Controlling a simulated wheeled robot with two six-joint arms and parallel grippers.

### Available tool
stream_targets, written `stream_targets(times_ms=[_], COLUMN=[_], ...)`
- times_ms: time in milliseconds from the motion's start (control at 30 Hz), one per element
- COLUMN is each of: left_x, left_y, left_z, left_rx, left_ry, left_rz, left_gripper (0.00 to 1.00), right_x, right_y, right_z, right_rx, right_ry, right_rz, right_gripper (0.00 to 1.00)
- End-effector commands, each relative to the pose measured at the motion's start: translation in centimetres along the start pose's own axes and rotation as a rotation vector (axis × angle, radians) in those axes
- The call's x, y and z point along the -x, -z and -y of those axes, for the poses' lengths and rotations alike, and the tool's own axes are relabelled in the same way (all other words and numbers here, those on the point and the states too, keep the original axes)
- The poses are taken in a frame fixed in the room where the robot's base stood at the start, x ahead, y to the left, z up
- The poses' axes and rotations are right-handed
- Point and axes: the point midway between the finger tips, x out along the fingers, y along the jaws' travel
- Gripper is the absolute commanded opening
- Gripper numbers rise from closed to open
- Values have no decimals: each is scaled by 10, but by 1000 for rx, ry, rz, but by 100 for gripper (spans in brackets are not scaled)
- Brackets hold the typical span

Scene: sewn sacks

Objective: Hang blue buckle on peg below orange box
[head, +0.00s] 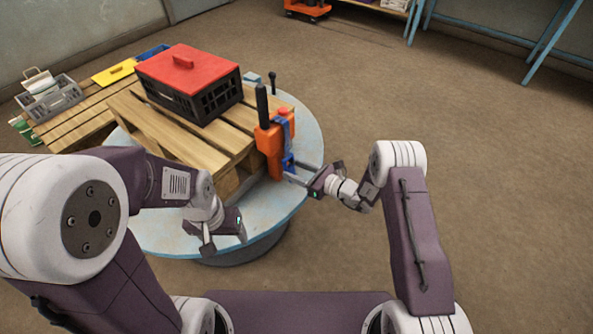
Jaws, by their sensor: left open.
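The orange box (267,138) is fixed near the right edge of the pallet on the round table, beside an upright black handle. A narrower orange part runs down below it. The blue buckle (288,162) is at the right side of this orange part, with a blue strap above it. My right gripper (289,172) reaches in from the right with its fingertips at the buckle. Its fingers look apart, but whether they grip the buckle is too small to tell. My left gripper (224,240) is open and empty over the table's front. I cannot make out the peg.
A black crate with a red lid (186,75) sits on the wooden pallet (180,135). The round pale-blue table (165,238) has bare room at its front. A yellow item (114,72) and a grey caddy (50,98) stand at the left. The floor at the right is clear.

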Motion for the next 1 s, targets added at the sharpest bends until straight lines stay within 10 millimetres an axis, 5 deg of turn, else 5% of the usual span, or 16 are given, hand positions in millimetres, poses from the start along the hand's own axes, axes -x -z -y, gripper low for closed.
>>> stream_targets(times_ms=[67, 400, 800, 1000], left_x=[0, 2, 26, 27], left_y=[0, 0, 3, 3], left_z=[0, 0, 0, 0], left_rx=[0, 0, 0, 0], left_ry=[0, 0, 0, 0], left_rz=[0, 0, 0, 0], left_gripper=[70, 70, 70, 70], right_x=[0, 3, 79, 91], right_y=[0, 0, -2, 0], right_z=[0, 0, 1, 0], right_rx=[0, -1, -2, -1], right_ry=[0, 1, 3, 1], right_rz=[1, -1, -1, 1], right_gripper=[70, 70, 70, 70])
